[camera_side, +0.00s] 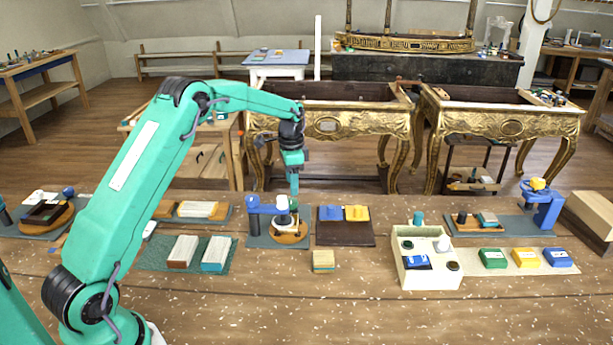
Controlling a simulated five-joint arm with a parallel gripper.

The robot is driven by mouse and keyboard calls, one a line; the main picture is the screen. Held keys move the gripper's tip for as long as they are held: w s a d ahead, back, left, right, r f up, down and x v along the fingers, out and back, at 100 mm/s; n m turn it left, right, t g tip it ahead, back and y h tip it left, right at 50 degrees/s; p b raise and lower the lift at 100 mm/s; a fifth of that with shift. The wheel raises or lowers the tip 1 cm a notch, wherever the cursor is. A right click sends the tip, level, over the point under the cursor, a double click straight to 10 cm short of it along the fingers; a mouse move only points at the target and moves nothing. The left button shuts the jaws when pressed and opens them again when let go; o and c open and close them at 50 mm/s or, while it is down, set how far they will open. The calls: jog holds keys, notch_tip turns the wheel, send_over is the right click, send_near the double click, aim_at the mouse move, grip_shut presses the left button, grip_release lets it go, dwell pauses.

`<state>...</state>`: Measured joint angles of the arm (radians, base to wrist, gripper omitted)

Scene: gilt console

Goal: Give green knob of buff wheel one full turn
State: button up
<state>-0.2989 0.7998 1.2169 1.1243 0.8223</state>
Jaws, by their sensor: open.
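My gripper (294,196) is open and points straight down over a round tan wheel (287,238) on a dark mat left of the picture's middle. A white and blue piece (283,211) stands on this wheel, beside a blue bracket (254,215). My gripper's teal fingers are at the right of that piece, close above the wheel. I cannot separate a green knob from the fingers at this size, and whether they touch anything is unclear.
A dark board (345,234) with blue and yellow blocks lies just right. A cream box (432,273) with a teal peg (418,218) stands farther right. A small tan block (323,261) sits in front. The bench front is clear.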

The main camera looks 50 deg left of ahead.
jog(key=shift+r, duration=1.05)
jog(key=shift+s+d+r, duration=0.1)
jog(key=shift+d+r, duration=0.05)
jog(key=shift+r, duration=0.15)
jog(key=s+d+r+n+t, duration=0.3)
jog(key=s+d+r, duration=0.8)
jog(key=s+r, duration=0.35)
jog(key=s+d+n+t, duration=0.1)
jog(key=s+d, duration=0.2)
jog(key=s, duration=0.6)
jog(key=s+d+n+t, duration=0.1)
jog(key=s+d+n, duration=0.1)
jog(key=s, duration=0.7)
jog(key=shift+s+d+f+t, duration=0.3)
jog(key=shift+s+d+f, duration=0.05)
jog(key=shift+d+f, duration=0.1)
